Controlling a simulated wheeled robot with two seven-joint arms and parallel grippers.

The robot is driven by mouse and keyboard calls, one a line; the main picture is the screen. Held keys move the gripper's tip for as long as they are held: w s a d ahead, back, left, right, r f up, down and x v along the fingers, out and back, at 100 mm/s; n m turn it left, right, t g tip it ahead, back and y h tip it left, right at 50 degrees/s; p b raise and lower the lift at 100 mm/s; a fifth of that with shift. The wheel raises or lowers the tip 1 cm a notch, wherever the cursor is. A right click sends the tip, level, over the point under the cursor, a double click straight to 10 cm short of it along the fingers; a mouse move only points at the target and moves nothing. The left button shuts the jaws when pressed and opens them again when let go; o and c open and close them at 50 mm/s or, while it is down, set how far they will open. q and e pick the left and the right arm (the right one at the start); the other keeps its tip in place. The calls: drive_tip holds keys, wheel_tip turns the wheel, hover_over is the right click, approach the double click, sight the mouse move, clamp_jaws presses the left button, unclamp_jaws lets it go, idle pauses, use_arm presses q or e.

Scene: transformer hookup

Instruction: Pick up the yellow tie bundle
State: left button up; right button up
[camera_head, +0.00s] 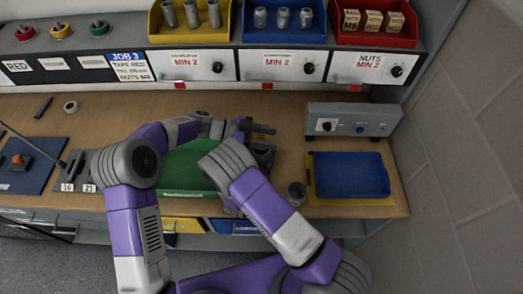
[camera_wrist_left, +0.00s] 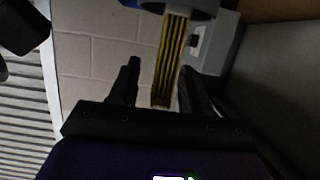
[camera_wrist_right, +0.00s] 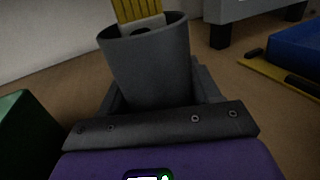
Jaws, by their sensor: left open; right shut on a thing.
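The yellow tie bundle (camera_wrist_left: 171,55) is a set of thin yellow strips. In the left wrist view it lies between the fingers of my open left gripper (camera_wrist_left: 160,72), with its near end close to the palm. In the right wrist view the bundle (camera_wrist_right: 138,10) stands up out of a dark grey cup (camera_wrist_right: 152,65). My right gripper (camera_wrist_right: 156,88) is shut on that cup. In the head view my left gripper (camera_head: 252,128) reaches over the bench beside the right hand; the bundle cannot be made out there.
A green bin (camera_head: 175,180) is left of the hands. A grey control box (camera_head: 352,121) and a blue tray (camera_head: 350,175) are to the right. Drawers and parts bins line the back.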

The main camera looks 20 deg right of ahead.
use_arm(q)
clamp_jaws()
drive_tip(key=shift+r, duration=0.1)
use_arm(e)
drive_tip(key=o, duration=1.1)
use_arm(q)
wheel_tip(320, 180, up, 10)
use_arm(e)
drive_tip(key=v, duration=1.2)
